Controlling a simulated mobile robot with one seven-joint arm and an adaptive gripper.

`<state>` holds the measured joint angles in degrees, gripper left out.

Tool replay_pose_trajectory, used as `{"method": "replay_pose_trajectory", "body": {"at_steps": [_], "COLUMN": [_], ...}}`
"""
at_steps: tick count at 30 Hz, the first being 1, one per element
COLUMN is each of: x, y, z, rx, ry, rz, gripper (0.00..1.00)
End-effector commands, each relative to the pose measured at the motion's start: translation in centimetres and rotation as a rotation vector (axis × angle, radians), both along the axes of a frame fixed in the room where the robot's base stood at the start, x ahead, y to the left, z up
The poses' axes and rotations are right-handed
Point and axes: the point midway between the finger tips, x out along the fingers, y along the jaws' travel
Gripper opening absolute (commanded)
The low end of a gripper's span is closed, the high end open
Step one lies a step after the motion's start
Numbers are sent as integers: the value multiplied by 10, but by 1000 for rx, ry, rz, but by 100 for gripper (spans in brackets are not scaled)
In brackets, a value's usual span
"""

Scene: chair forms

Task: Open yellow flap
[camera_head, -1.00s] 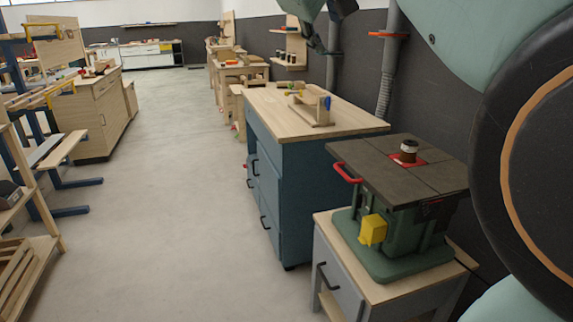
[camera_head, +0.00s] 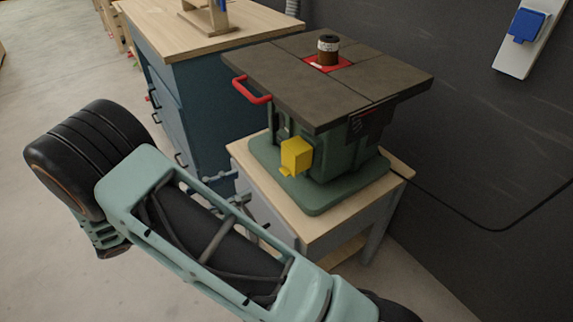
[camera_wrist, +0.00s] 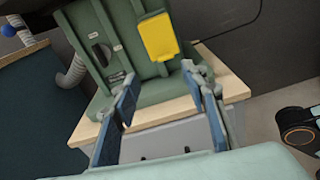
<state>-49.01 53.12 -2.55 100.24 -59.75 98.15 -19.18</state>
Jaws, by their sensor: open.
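The yellow flap (camera_head: 295,156) is a small box-like cover on the front of the green machine (camera_head: 355,165). It looks closed against the machine body. In the wrist view the yellow flap (camera_wrist: 159,37) is at the top, above and between the finger lines. My gripper (camera_wrist: 158,92) is open and empty, with its blue-padded fingers wide apart. It is below the flap in that view and apart from it.
The machine has a dark flat top (camera_head: 340,75) with a red handle (camera_head: 251,91) and a spindle (camera_head: 328,49). It stands on a wooden-topped cabinet (camera_head: 335,228). A blue cabinet (camera_head: 195,105) stands close behind left. A dark wall with a blue socket (camera_head: 527,26) is right.

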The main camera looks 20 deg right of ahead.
Motion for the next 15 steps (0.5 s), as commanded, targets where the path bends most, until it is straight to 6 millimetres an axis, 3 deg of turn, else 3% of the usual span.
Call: {"method": "replay_pose_trajectory", "body": {"at_steps": [3,8,15], "x": [-12,-14,-1], "y": [-1,-8,-47], "z": [-18,-21,-22], "rx": [-71,-93,-90], "ry": [48,61,60], "rz": [19,25,21], "gripper": [41,41,41]}}
